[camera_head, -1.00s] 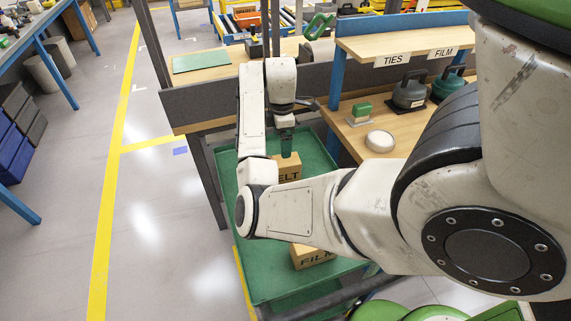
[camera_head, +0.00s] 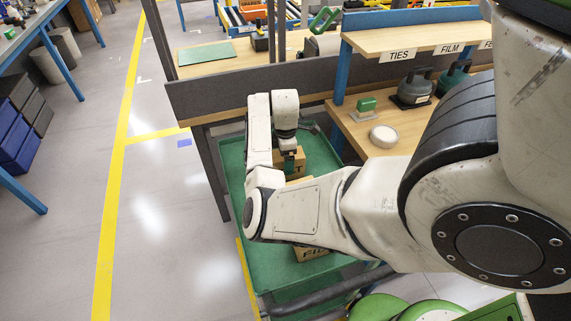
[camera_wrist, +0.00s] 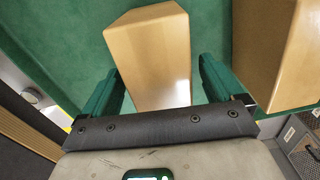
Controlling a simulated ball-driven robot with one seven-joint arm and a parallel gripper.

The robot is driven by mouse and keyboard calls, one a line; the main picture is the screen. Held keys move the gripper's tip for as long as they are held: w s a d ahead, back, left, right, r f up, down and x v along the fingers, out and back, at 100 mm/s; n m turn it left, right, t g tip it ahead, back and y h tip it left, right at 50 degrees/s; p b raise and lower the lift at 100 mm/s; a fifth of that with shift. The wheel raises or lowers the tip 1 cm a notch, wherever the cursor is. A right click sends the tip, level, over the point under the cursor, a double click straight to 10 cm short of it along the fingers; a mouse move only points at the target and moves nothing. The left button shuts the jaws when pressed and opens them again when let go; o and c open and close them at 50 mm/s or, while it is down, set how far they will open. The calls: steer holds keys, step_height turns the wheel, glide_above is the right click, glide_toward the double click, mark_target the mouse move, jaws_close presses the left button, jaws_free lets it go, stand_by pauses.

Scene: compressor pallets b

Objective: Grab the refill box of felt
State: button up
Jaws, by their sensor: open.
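The felt refill box (camera_head: 299,158) is a tan carton in a green tray (camera_head: 234,180). My arm hides most of its label. My gripper (camera_head: 288,163) is over it, pointing down. In the wrist view, the box (camera_wrist: 150,58) reaches in between the two green fingers of my gripper (camera_wrist: 163,84). The fingers are apart, one on each side of the box, with a gap showing at the left. I cannot tell how deep they reach along it.
A film box (camera_head: 311,254) sits nearer in the tray, partly behind my arm. Another tan box (camera_wrist: 275,45) is right of the felt box in the wrist view. A workbench (camera_head: 385,135) with a white roll (camera_head: 383,136) stands at right.

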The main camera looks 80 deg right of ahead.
steer(key=shift+c, duration=0.3)
steer(key=c, duration=1.2)
steer(key=shift+c, duration=0.3)
steer(key=shift+r, duration=0.15)
